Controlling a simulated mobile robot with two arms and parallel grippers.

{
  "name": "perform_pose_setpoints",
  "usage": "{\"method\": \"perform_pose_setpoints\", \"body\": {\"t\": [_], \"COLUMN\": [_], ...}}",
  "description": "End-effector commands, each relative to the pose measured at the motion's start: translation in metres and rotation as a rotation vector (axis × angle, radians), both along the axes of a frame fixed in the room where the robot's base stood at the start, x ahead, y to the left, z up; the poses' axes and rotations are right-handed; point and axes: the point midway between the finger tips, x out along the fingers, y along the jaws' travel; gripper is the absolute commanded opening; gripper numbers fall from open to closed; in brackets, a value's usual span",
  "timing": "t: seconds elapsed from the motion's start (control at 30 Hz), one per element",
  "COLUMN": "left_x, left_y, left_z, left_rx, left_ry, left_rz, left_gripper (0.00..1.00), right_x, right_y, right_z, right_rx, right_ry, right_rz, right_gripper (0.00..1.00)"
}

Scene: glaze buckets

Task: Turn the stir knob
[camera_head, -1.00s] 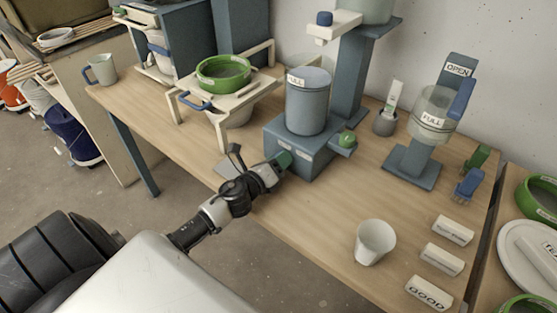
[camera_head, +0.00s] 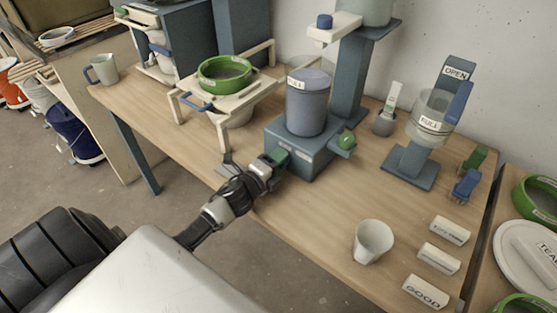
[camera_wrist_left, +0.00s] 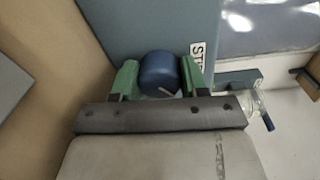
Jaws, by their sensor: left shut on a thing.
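The stir knob (camera_wrist_left: 159,73) is a round dark blue knob on the front of a blue-grey base box, beside a white label of which "ST" can be read. My left gripper (camera_wrist_left: 160,80) has its two green fingers on either side of the knob and is shut on it. In the head view, my left gripper (camera_head: 275,160) reaches the front left of the base box (camera_head: 302,150) and hides the knob. A cylindrical bucket (camera_head: 307,105) with a "FULL" label stands upright on the box. My right gripper is out of view.
A cream stand with a green ring (camera_head: 224,73) is left of the box. A green knob (camera_head: 346,140) sticks out on its right. A white cup (camera_head: 373,242) and white label blocks (camera_head: 426,291) stand at the front right. Wood between box and cup is clear.

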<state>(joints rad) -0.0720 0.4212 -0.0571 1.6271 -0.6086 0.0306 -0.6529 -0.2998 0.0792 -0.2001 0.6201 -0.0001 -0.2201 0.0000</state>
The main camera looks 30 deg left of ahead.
Motion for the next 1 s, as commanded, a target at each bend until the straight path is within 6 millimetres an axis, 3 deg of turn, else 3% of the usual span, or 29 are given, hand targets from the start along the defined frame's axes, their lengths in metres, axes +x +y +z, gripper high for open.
{"method": "perform_pose_setpoints", "body": {"t": [0.5, 0.53, 0.67, 1.0], "left_x": [-0.0004, -0.0004, -0.0003, -0.0032], "left_y": [0.0001, 0.0001, 0.0001, 0.0003], "left_z": [-0.0017, -0.0017, -0.0014, -0.001], "left_rx": [-0.02, -0.02, -0.019, -0.019], "left_ry": [0.005, 0.005, 0.004, 0.003], "left_rz": [0.001, 0.001, 0.001, 0.0], "left_gripper": [0.2, 0.47, 0.67, 0.69], "right_x": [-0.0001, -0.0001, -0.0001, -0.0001], "right_y": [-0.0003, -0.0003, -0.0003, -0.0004], "right_z": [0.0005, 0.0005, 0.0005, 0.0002], "right_rx": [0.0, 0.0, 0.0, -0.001], "right_ry": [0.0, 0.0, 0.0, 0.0], "right_rz": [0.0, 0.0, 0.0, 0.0], "right_gripper": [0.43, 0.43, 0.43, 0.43]}}
